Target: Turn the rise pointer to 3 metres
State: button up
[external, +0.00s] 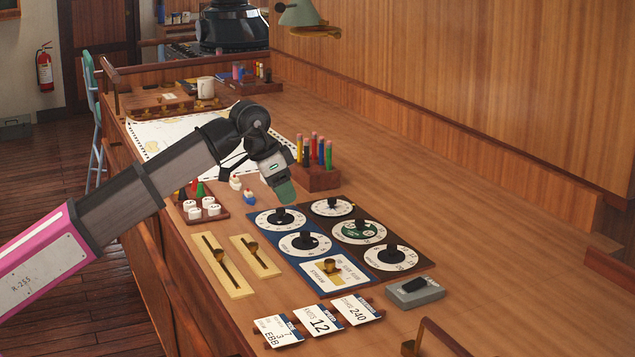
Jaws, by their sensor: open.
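Two boards of round white dials with black pointer knobs lie on the wooden desk. The blue-edged board has an upper dial (265,222), a lower dial (295,250) and a card marked "STREAM" (345,284) with a brass piece. The dark board has a top dial (322,211), a green-centred dial (350,239) and a front dial (374,262). The dial names and exact settings are too small to read, so I cannot tell which is the rise pointer. My gripper (286,199) is open, pointing down just above or behind the upper blue-board dial. Its finger gap is hidden.
A rack of coloured pens (318,178) stands right behind my gripper. Brass sliders (221,265), a tray of white pegs (205,217) and small figures (249,196) lie left. Cards (318,321) and a grey box (416,293) lie in front. The desk's right side is clear.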

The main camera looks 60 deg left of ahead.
aim_at(304, 232)
jog(key=x, duration=1)
jog(key=shift+w+f, duration=0.15)
jog(key=shift+f, duration=0.1)
jog(key=c, duration=0.9)
